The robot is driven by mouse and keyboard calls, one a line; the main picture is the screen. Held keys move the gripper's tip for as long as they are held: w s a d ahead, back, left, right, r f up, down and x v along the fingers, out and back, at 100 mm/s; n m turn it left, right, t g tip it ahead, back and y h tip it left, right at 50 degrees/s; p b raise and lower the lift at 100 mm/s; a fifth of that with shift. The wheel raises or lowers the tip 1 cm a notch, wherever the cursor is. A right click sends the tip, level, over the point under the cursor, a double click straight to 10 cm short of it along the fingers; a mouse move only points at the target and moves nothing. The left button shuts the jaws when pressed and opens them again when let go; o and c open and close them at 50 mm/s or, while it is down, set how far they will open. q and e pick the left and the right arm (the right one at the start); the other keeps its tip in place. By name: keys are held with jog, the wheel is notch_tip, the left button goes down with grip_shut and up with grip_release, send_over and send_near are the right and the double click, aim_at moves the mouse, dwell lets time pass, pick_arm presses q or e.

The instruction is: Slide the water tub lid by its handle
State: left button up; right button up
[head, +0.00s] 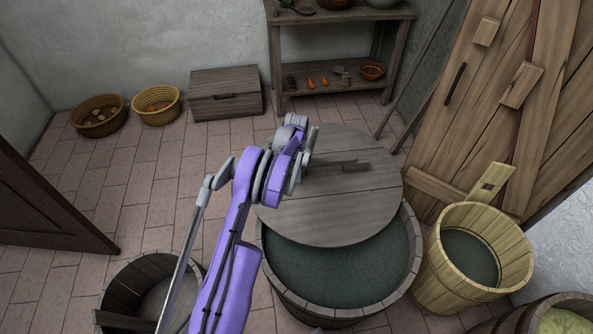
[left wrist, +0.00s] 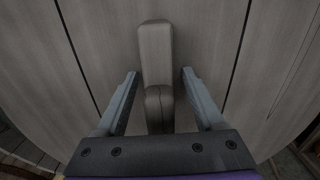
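The round grey wooden lid (head: 345,210) lies over the back part of the water tub (head: 290,298), and dark water shows in front of it. The lid's bar handle (head: 355,166) is partly hidden by my left gripper in the head view. My left gripper (left wrist: 160,75) is open, with one finger on each side of the handle (left wrist: 156,50) and a gap showing on both sides. In the head view the purple left arm reaches over the lid's left part. My right gripper is in neither view.
A yellow wooden bucket (head: 430,270) with water stands right of the tub. A dark empty tub (head: 130,285) stands at front left. A shelf (head: 340,101) and a chest (head: 226,92) stand behind. Tiled floor (head: 150,190) is clear at left.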

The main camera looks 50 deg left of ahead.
pick_arm(q)
notch_tip(320, 180, up, 11)
jog(key=shift+f+p, duration=0.1)
jog(key=shift+p, duration=1.15)
